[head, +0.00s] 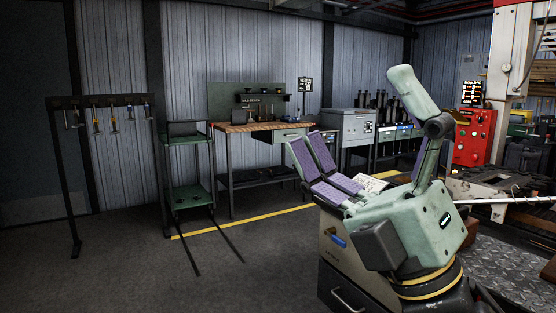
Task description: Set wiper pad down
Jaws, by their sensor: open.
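I cannot make out a wiper pad for sure. A pale flat piece (371,183) with faint markings lies just left of my arm, and I cannot tell whether it is the pad. Next to it are purple textured panels (328,193), some lying nearly flat and some leaning upright at the back. My green arm rises at the right and bends at a dark elbow joint. Its far end is hidden behind its own links, so my gripper is not visible.
A wooden-topped workbench (268,126) stands at the back wall. A green trolley (188,197) and a tool rack (100,102) stand left. A red cabinet (473,138) is at back right. A pale rod (510,200) runs across the right.

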